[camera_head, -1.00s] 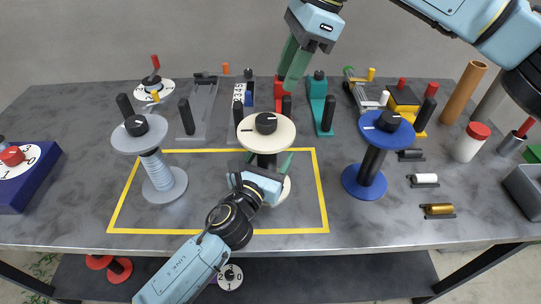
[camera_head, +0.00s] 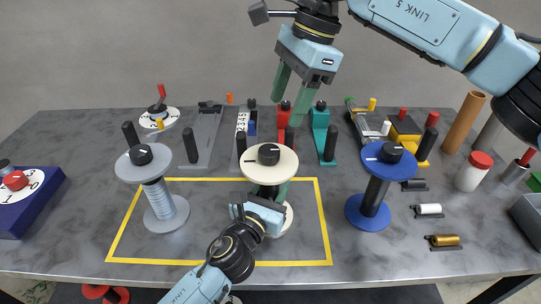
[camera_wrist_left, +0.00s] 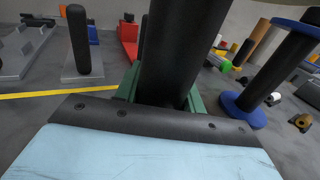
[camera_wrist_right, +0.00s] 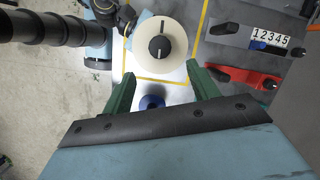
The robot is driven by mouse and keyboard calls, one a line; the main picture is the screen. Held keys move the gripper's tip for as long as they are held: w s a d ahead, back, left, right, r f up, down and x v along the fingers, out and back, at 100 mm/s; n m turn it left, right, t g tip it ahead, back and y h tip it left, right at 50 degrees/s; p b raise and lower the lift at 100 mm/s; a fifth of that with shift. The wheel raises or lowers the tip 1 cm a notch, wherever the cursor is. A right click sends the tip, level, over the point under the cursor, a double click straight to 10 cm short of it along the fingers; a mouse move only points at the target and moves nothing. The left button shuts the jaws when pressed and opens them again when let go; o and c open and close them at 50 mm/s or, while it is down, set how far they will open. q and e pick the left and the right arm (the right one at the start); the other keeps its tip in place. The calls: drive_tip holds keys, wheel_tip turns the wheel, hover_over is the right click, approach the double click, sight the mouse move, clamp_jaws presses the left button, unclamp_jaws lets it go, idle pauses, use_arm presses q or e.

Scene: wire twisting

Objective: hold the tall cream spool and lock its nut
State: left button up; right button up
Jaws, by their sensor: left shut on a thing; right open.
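The cream spool (camera_head: 268,170) stands upright inside the yellow outline, with a cream top disc, a dark post and a black nut (camera_head: 268,153) bearing a white line on top. My left gripper (camera_head: 268,193) is shut around the dark post (camera_wrist_left: 180,50) below the top disc; the lower disc is partly hidden behind it. My right gripper (camera_head: 288,104) hangs above and behind the spool, fingers pointing down, open and empty. In the right wrist view the spool's top disc (camera_wrist_right: 160,48) and nut (camera_wrist_right: 160,46) show beyond and between the green fingers.
A grey spool (camera_head: 158,190) stands to the left and a blue spool (camera_head: 375,190) to the right. Clamps, including a red one (camera_head: 284,119) and a teal one (camera_head: 321,130), line the back. A blue box (camera_head: 28,200) with a red knob is at the far left.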

sight(269, 150)
drive_tip(key=a+r+n+h, duration=0.2)
drive_tip(key=a+n+h, duration=0.1)
drive_tip(key=n, duration=0.9)
drive_tip(key=shift+t, duration=0.3)
drive_tip(key=f, duration=1.1)
drive_tip(key=shift+s+a+f, duration=0.15)
drive_tip(key=shift+s+f, duration=0.15)
drive_tip(key=c, duration=1)
